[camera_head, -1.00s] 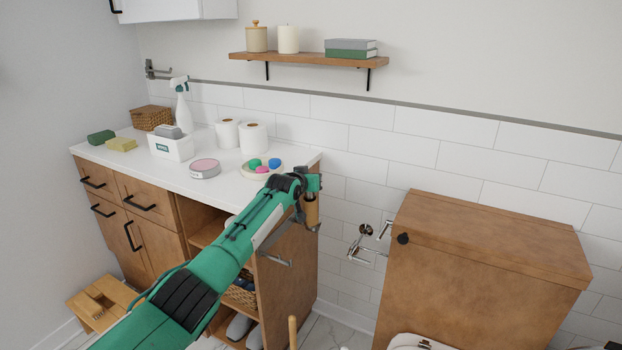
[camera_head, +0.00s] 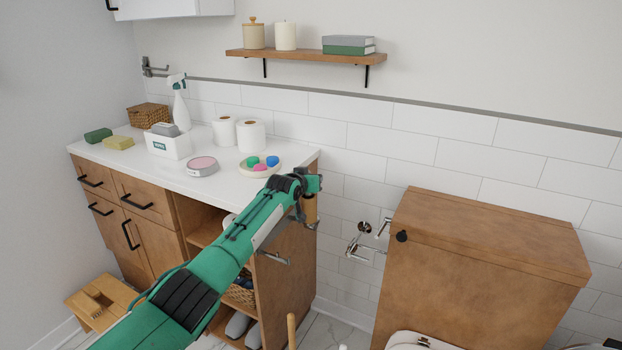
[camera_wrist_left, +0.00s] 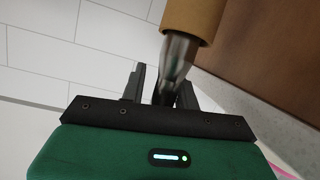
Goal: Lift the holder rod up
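My left gripper (camera_head: 308,186) is in front of the tiled wall, just past the right end of the counter. It is shut on a metal rod, which I take for the holder rod (camera_wrist_left: 176,58); a tan tube (camera_head: 310,210) is around it. In the left wrist view the rod's shiny end lies at my gripper's dark fingers (camera_wrist_left: 162,88), and the tan tube (camera_wrist_left: 194,16) continues upward out of the picture. The exact finger contact is partly hidden. A chrome wall holder (camera_head: 358,246) is to the right, apart from the gripper. My right gripper is not in view.
The wooden cabinet (camera_head: 296,275) is close below my left arm. A dish of coloured balls (camera_head: 246,168) and white rolls (camera_head: 250,136) stand on its top. A brown wooden box (camera_head: 470,270) is right of the wall holder. A shelf (camera_head: 300,56) is above.

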